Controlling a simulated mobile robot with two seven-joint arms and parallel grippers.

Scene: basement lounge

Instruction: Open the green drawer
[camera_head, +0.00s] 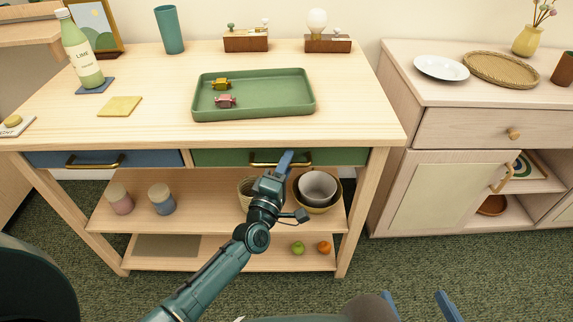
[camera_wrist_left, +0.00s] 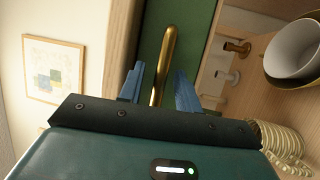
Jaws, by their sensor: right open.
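The green drawer (camera_head: 222,157) is under the right half of the wooden table's top. Its front looks flush with the frame, so it appears closed. Its brass handle (camera_head: 262,164) is a bar along the front; in the left wrist view the handle (camera_wrist_left: 167,55) runs between the two blue fingers. My left gripper (camera_head: 286,160) is at the right part of the handle, open around the bar; firm contact is not visible. The green drawer front (camera_wrist_left: 190,30) fills the area behind the handle. My right gripper (camera_head: 419,304) is open and empty at the bottom edge, away from the drawer.
A blue drawer (camera_head: 140,159) is to the left. A green tray (camera_head: 255,112) with two toy cars sits on the tabletop (camera_head: 150,125). Below the drawer, nested bowls (camera_head: 318,187) stand close to my left gripper on the shelf. A cabinet (camera_head: 450,185) stands at right.

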